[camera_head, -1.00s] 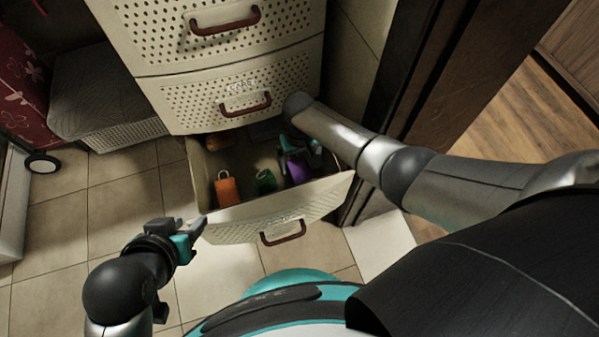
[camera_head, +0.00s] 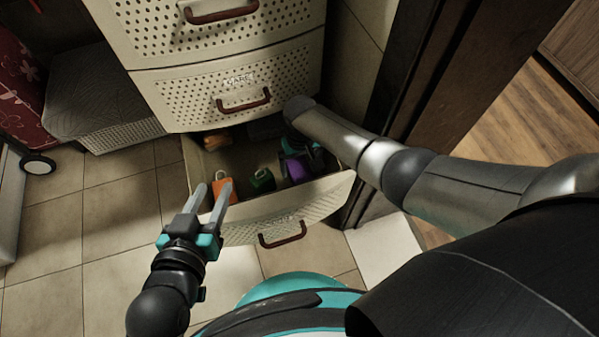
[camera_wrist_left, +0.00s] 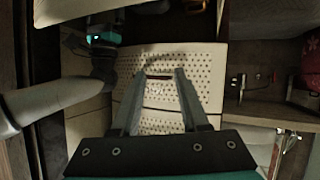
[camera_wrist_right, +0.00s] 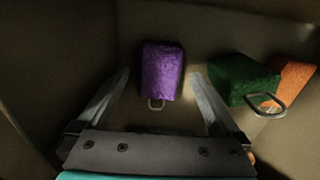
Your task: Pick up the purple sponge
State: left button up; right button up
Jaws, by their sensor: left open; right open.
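The purple sponge (camera_wrist_right: 162,68) lies in the open drawer, with a small metal ring at its near end in the right wrist view. In the head view the sponge (camera_head: 294,168) is partly hidden by my right gripper. My right gripper (camera_wrist_right: 161,84) is open, its fingers on either side of the sponge in the picture with a gap at each side. I cannot tell how far above it the fingertips are. My left gripper (camera_head: 212,188) is open and empty in front of the drawer's left end; its fingers also show in the left wrist view (camera_wrist_left: 158,74).
The open drawer (camera_head: 280,215) also holds a green sponge (camera_wrist_right: 243,79) with a metal ring and an orange sponge (camera_wrist_right: 292,82), both right of the purple one in the right wrist view. Closed drawers (camera_head: 210,90) stand above. A dark door frame (camera_head: 410,90) is close on the right.

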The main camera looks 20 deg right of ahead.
aim_at(298, 170)
jog(key=shift+f+b, duration=0.55)
jog(key=shift+f, duration=0.2)
pick_arm(q)
jog(key=shift+s+d+r+n+t+h+b, duration=0.2)
jog(key=shift+d+r+t+h, duration=0.15)
jog(key=shift+d+r+t, duration=0.35)
jog(key=shift+s+d+r+n+t+h+b, duration=0.15)
jog(key=shift+d+r+t+h, duration=0.25)
jog(key=shift+t, duration=0.5)
pick_arm(e)
jog(key=shift+f, duration=0.35)
pick_arm(q)
jog(key=shift+f, duration=0.1)
pick_arm(e)
jog(key=c, duration=1.3)
